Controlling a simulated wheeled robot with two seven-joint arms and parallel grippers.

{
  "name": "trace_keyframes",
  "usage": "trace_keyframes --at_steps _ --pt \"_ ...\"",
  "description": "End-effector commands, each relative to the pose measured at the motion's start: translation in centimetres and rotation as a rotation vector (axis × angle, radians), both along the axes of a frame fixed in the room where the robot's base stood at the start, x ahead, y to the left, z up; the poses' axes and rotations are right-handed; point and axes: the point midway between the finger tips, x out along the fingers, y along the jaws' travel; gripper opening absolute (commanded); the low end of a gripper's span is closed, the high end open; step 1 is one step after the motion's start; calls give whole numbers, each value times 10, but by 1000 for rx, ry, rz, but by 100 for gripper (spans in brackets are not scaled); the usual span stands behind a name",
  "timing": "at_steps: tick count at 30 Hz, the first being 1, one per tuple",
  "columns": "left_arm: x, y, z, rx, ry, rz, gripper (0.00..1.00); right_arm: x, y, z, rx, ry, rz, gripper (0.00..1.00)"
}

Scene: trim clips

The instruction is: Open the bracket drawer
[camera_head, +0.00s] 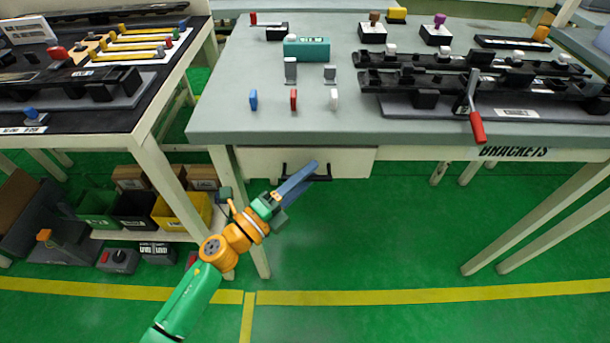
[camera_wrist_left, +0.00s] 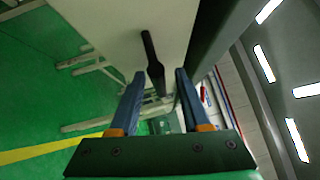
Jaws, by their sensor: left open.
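The drawer (camera_head: 255,163) has a pale front and sits under the front edge of the grey table, apparently shut. Its black bar handle (camera_head: 321,178) is partly hidden by my left gripper (camera_head: 301,177). In the left wrist view, the drawer front (camera_wrist_left: 115,25) is close, and the dark handle (camera_wrist_left: 152,58) runs between the tips of the two blue fingers of my left gripper (camera_wrist_left: 157,74). The fingers are open, with a visible gap on each side of the handle. My right gripper is in neither view.
The grey table (camera_head: 230,95) holds black trim rails, small coloured clips and a red-handled lever (camera_head: 476,125). A "BRACKETS" label (camera_head: 514,152) is under its edge. Table legs and coloured bins (camera_head: 180,212) stand left. The green floor before the drawer is clear.

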Motion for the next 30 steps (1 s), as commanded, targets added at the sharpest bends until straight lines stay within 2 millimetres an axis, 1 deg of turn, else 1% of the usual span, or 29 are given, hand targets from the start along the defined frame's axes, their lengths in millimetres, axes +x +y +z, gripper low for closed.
trace_keyframes --at_steps 1,2,3,5,6,30 --pt "0 0 0 0 0 0 39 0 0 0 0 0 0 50" --pt "0 0 0 0 0 0 31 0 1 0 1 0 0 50" --pt "0 0 0 0 0 0 20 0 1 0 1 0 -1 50" --pt "0 0 0 0 0 0 4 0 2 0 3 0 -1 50" --pt "0 0 0 -1 1 0 0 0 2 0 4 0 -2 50" --pt "0 1 0 0 1 2 0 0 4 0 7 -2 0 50"
